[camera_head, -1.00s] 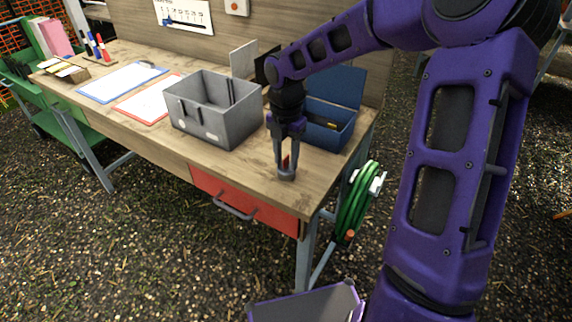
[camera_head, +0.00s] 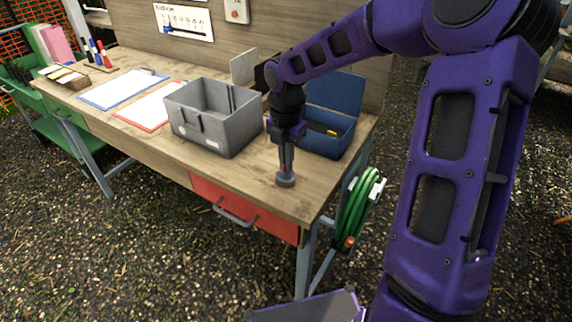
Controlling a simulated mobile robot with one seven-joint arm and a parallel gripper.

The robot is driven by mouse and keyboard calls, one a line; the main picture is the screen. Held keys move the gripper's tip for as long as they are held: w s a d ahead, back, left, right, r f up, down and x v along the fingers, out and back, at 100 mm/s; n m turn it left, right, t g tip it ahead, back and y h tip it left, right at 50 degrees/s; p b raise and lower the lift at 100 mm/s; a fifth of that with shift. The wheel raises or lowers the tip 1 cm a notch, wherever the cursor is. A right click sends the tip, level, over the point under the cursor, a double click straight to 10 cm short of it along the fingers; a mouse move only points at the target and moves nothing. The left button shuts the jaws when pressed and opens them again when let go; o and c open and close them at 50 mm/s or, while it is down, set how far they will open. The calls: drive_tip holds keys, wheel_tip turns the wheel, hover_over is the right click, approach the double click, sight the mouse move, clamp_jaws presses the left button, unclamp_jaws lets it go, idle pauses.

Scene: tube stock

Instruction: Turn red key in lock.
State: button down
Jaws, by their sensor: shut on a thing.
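The lock (camera_head: 286,181) is a small grey round piece standing on the workbench top near its front right edge. My gripper (camera_head: 286,167) points straight down just above it, with its fingers seen nearly edge-on, one in front of the other. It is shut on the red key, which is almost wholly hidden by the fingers. How far the key sits in the lock and its exact angle cannot be told.
A grey open bin (camera_head: 214,136) stands left of my gripper, and an open blue box (camera_head: 325,143) stands close behind it on the right. A red drawer (camera_head: 244,210) with a handle is below the bench top (camera_head: 160,142). A green hose reel (camera_head: 354,214) hangs at the bench's right end.

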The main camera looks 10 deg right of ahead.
wheel_tip(320, 180, up, 9)
drive_tip(key=shift+f+p, duration=0.15)
drive_tip(key=shift+p, duration=0.85)
drive_tip(key=shift+f+b, duration=1.25)
drive_tip(key=shift+f, duration=1.85)
drive_tip(key=shift+p, duration=0.5)
drive_tip(key=shift+f, duration=0.15)
drive_tip(key=shift+f+b, duration=0.35)
drive_tip(key=shift+f, duration=0.4)
drive_tip(key=shift+f, duration=0.55)
